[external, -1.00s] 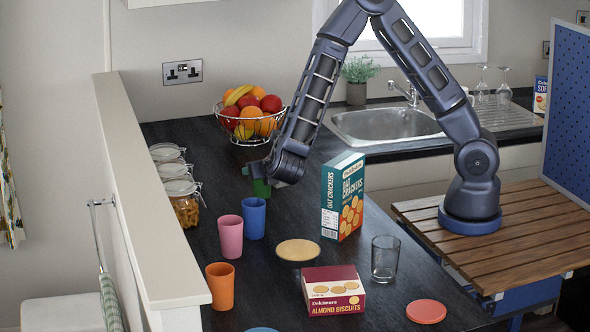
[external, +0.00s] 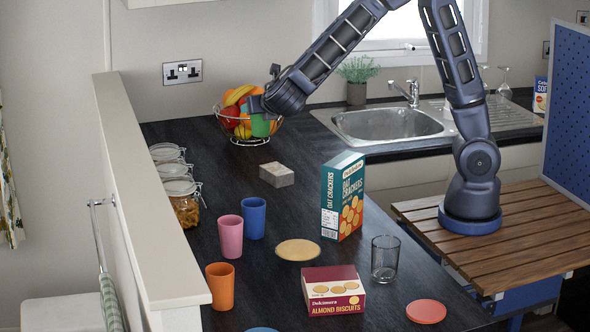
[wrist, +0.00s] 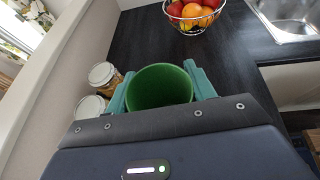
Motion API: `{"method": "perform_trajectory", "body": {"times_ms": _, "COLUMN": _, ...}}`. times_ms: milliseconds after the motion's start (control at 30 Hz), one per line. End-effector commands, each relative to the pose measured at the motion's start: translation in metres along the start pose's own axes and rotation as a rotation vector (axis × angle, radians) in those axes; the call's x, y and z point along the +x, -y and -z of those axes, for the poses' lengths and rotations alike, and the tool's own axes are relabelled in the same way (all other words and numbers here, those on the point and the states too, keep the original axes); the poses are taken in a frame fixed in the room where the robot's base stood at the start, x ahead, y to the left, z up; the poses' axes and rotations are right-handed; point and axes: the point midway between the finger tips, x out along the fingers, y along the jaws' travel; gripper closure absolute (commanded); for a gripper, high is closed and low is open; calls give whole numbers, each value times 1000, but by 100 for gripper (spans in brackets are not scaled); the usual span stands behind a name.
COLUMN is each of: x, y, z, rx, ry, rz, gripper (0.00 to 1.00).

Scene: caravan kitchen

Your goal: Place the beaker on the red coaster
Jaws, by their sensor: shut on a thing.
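My gripper (external: 258,108) is shut on a green beaker (external: 263,126) and holds it up over the dark worktop, in front of the fruit bowl. In the wrist view the beaker (wrist: 160,86) sits between the two teal fingers of my gripper (wrist: 160,92), its open mouth facing the camera. The red coaster (external: 426,311) lies flat and bare at the front right of the worktop, far from my gripper. It is not in the wrist view.
Pink (external: 230,237), blue (external: 254,218) and orange (external: 219,287) beakers stand on the left. A grey block (external: 277,175), cracker box (external: 343,195), biscuit box (external: 333,290), glass (external: 385,258) and yellow coaster (external: 298,250) are on the worktop. The fruit bowl (external: 249,134) is behind.

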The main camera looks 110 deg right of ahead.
Motion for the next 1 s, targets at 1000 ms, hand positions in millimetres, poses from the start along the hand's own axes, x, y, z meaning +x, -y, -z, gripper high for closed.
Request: {"method": "perform_trajectory", "body": {"times_ms": 1000, "x": -161, "y": -61, "z": 55, "rx": -57, "ry": -2, "rz": -165, "gripper": 68}}
